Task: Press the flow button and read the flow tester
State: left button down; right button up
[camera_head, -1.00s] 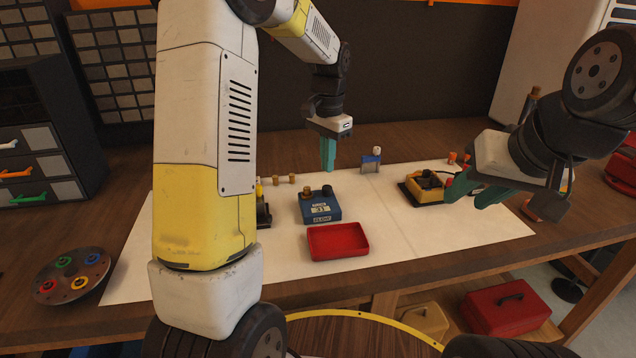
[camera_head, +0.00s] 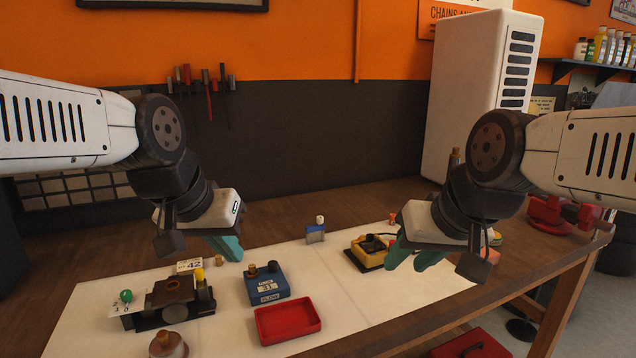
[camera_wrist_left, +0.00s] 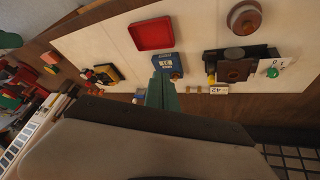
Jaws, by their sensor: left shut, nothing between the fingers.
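The flow tester is a blue box (camera_head: 268,288) on the white mat, labelled FLOW, with a pale display that appears to read 31. A brass knob (camera_head: 250,271) and a black knob (camera_head: 273,266) stand on its top; I cannot tell which is the flow button. My left gripper (camera_head: 228,248) is shut and empty, above and behind the tester, apart from it. In the left wrist view its teal fingers (camera_wrist_left: 163,92) show beside the blue tester (camera_wrist_left: 167,64). My right gripper (camera_head: 414,258) appears open and empty near the yellow device.
A red tray (camera_head: 288,321) lies in front of the tester. A black fixture (camera_head: 172,305) with a card reading 42 behind it is to the left. A yellow device (camera_head: 367,250) and a small blue block (camera_head: 315,234) stand to the right. The mat (camera_head: 370,310) is clear at front right.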

pick_arm(q)
jog(key=shift+s+f+n+t, duration=0.2)
jog(key=shift+s+n+t, duration=0.1)
jog(key=shift+s, duration=0.75)
